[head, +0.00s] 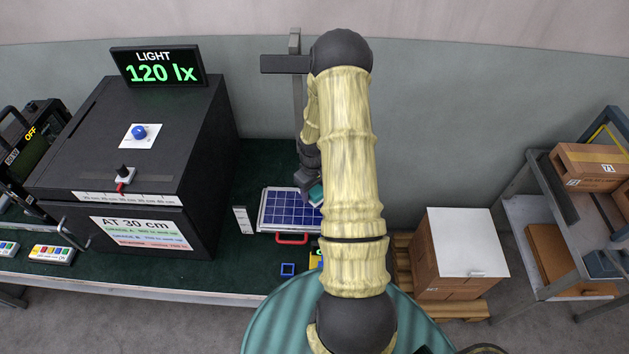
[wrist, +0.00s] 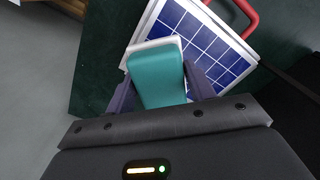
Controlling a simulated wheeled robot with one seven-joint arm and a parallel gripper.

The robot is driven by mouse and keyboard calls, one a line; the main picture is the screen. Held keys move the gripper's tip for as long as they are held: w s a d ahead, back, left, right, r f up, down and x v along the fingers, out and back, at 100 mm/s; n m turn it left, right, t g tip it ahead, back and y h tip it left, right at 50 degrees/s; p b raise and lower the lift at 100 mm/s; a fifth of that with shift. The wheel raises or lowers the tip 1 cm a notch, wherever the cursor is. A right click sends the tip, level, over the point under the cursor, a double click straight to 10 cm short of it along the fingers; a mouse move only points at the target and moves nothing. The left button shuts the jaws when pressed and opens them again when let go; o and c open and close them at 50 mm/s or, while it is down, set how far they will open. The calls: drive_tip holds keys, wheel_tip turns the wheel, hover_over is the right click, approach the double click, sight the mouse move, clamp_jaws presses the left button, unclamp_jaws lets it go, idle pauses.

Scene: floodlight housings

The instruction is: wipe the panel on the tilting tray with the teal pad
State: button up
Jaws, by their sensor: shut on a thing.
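A blue gridded panel (head: 286,208) lies on a pale tray (head: 262,224) with a red handle (head: 291,239) at its front edge. The panel also shows in the wrist view (wrist: 205,45), beyond my gripper. My gripper (wrist: 162,84) is shut on the teal pad (wrist: 157,76), which has a white edge. In the head view the pad (head: 316,193) shows at the panel's right side, partly hidden by my arm. It overlaps the panel's edge in the wrist view; I cannot tell whether it touches. The panel's right part is hidden in the head view.
A large black box (head: 140,150) stands left of the tray, with a blue knob, a red-tipped slider and a sign reading 120 lx (head: 158,66). A small blue square (head: 287,270) lies in front of the tray. Cartons (head: 460,255) stand on a pallet at right.

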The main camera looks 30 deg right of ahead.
drive_tip(key=shift+w+r+p, duration=0.15)
drive_tip(key=shift+r+p, duration=0.3)
drive_tip(key=shift+r, duration=0.4)
drive_tip(key=shift+s+r, duration=0.2)
drive_tip(key=shift+s, duration=0.05)
drive_tip(key=shift+w, duration=0.1)
